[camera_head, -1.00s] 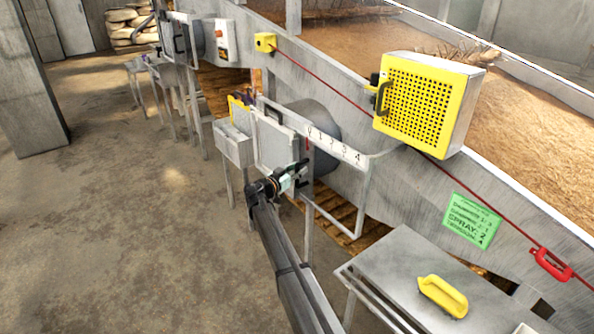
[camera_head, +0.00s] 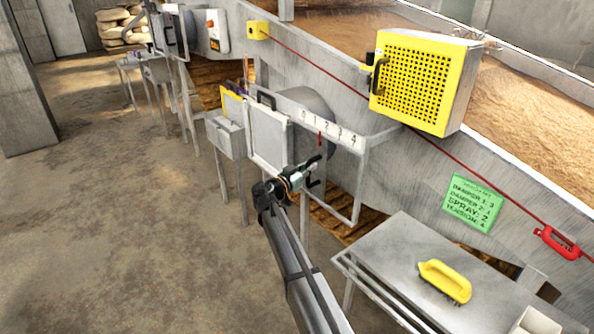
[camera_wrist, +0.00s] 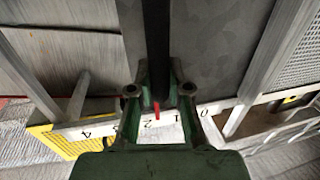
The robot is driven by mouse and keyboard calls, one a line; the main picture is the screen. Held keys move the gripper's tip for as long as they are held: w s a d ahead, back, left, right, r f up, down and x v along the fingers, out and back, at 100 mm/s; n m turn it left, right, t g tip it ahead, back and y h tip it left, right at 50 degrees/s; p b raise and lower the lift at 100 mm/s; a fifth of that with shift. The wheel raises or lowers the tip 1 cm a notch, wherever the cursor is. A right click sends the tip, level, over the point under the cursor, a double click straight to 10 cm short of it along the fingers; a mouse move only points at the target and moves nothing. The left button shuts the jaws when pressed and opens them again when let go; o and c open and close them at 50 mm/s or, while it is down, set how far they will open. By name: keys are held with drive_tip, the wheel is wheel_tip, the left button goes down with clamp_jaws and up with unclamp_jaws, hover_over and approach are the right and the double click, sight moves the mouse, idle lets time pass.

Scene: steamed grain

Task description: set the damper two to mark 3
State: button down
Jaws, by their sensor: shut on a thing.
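The damper plate (camera_head: 268,137) is a pale flat slide in a metal frame on the machine's side. A white scale (camera_head: 345,137) marked 0 to 4 runs along the frame. In the wrist view the pointer (camera_wrist: 156,108) is nearer to 2, and the scale (camera_wrist: 100,128) runs leftward to 4. My gripper (camera_head: 309,174) is at the plate's lower right, shut on the dark damper handle (camera_wrist: 157,45). The fingers hide part of the handle. No damper number is readable on it.
A green sign (camera_head: 473,203) lists damper, spray and tension settings. A metal table (camera_head: 390,250) with a yellow-handled brush (camera_head: 443,279) stands at the front right. A yellow perforated box (camera_head: 420,82) juts out above right. A red cord runs along the machine. Floor at left is clear.

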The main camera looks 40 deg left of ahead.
drive_tip(key=s+d+b, duration=0.1)
drive_tip(key=d+b, duration=0.2)
drive_tip(key=d, duration=0.4)
drive_tip(key=shift+s+d+b, duration=0.3)
drive_tip(key=shift+s+d, duration=0.05)
drive_tip(key=shift+d, duration=0.05)
drive_tip(key=c, duration=1.1)
unclamp_jaws()
drive_tip(key=s, duration=1.2)
drive_tip(key=shift+a, duration=0.15)
